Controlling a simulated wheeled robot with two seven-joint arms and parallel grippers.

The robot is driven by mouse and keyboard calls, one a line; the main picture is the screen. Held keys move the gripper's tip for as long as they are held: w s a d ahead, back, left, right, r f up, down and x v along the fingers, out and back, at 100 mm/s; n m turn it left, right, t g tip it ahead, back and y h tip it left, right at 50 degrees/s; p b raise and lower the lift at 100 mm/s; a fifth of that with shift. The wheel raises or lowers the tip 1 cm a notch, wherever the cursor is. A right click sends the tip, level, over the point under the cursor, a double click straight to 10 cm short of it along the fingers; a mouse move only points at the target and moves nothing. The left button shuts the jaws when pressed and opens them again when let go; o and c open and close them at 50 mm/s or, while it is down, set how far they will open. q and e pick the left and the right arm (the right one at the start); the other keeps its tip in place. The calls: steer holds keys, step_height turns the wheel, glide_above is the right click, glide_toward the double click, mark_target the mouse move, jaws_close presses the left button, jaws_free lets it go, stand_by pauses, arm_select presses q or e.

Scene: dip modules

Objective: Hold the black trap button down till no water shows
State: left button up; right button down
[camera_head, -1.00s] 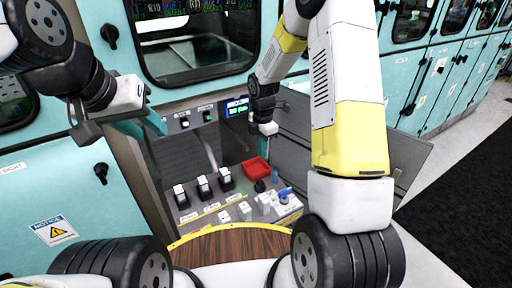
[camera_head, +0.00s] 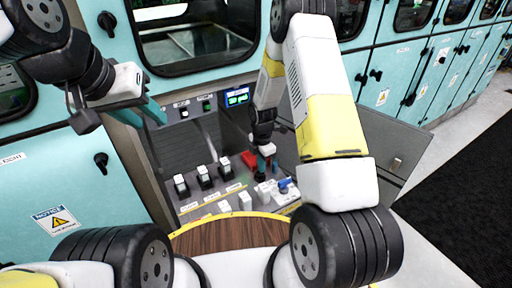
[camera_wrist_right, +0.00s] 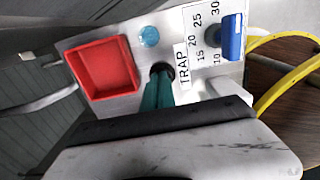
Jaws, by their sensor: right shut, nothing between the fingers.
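The black trap button (camera_wrist_right: 161,69) sits on a pale panel beside the TRAP label (camera_wrist_right: 184,66). My right gripper (camera_wrist_right: 159,82) is shut and empty, its teal fingertips at the button and overlapping its lower part. They seem to touch it; how far it is pressed I cannot tell. A round blue spot (camera_wrist_right: 149,36), which looks like water in a small window, shows just above the button. In the head view my right gripper (camera_head: 267,163) points down over the panel. My left gripper (camera_head: 142,113) is open and empty in front of the cabinet, at the left.
Several black-and-white switches (camera_head: 203,175) stand left in the bay. An open grey door (camera_head: 375,150) is at the right.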

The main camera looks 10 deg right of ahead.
steer(key=shift+f, duration=0.95)
steer(key=shift+s+f, duration=0.25)
steer(key=shift+s, duration=0.05)
steer(key=shift+s+d, duration=0.1)
steer(key=shift+d, duration=0.15)
stand_by(1.2)
steer(key=shift+r, duration=0.1)
steer(key=shift+w+r, duration=0.2)
steer(key=shift+r, duration=0.1)
step_height(320, 180, up, 15)
steer(key=w, duration=0.1)
steer(key=shift+a+f, duration=0.2)
steer(key=shift+a, duration=0.15)
